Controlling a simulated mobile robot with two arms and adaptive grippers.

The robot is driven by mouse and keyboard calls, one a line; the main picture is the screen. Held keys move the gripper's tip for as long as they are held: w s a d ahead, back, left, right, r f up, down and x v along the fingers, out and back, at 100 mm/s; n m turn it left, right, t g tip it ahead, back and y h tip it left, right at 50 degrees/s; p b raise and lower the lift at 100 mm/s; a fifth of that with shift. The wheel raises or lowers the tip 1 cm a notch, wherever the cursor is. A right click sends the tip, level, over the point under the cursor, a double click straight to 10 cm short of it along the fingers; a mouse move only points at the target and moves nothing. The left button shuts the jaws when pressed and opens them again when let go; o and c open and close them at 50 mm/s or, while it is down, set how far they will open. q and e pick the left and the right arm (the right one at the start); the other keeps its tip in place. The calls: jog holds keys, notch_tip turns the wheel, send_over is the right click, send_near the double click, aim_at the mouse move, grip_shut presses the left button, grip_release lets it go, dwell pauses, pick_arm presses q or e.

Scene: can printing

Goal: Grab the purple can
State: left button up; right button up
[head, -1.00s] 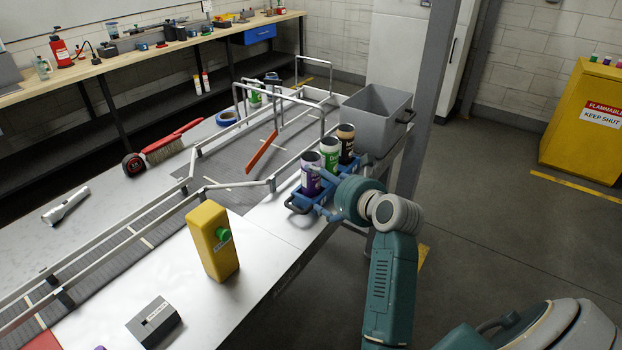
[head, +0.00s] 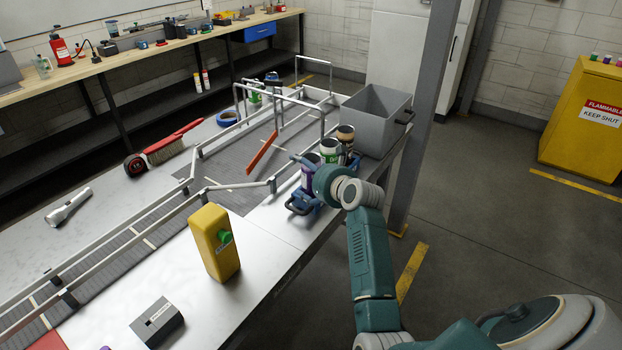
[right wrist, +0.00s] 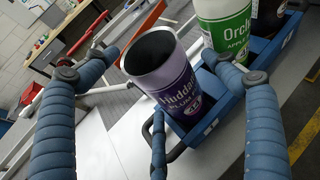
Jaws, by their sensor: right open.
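The purple can (head: 306,180) stands upright and open-topped in a blue carrier (head: 299,205), at the near end of its row. It shows large in the right wrist view (right wrist: 170,80), with its rim and white lettering visible. My right gripper (head: 323,160) is at the carrier and partly hides the cans in the head view. In the right wrist view my right gripper (right wrist: 158,45) is open, with blue fingers on either side of the purple can. I cannot tell whether any finger touches it. My left gripper is not in view.
A green-and-white can (right wrist: 222,28) and a dark can (head: 345,136) stand beside the purple one in the carrier. A grey bin (head: 376,125) is behind them. Conveyor rails (head: 235,186) run to the left. A yellow box with a green button (head: 214,243) stands nearer on the table.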

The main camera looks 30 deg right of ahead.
jog(key=shift+s, duration=0.1)
jog(key=c, duration=0.9)
